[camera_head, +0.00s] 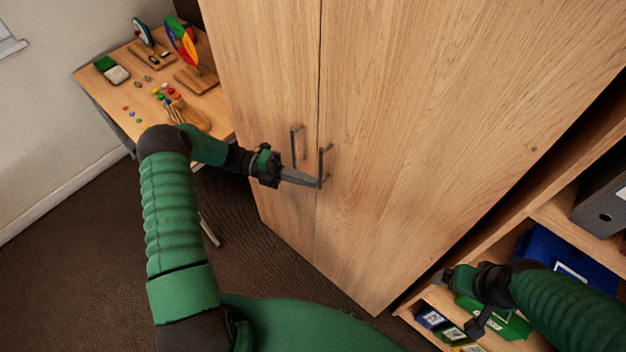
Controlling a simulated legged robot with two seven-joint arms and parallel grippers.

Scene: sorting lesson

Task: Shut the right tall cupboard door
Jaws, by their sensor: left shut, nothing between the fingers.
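The right tall cupboard door (430,130) is a wide pale wood panel. It stands beside the left door (265,70), with a thin dark seam between them. The panels look nearly level; I cannot tell if a small gap is left. The right door's dark bar handle (325,165) is near the seam. My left gripper (314,183) is shut and empty, its fingertips at the lower end of this handle; contact is unclear. My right gripper (457,303) is low at the right, its fingers apart, in front of the shelves and away from the handle.
The left door has its own handle (297,146). Open shelves (560,215) at the right hold a grey binder (601,207), a blue bin (545,248) and small labelled boxes (432,318). A wooden table (128,85) with coloured toys stands at the back left. Dark carpet (75,265) is clear at the left.

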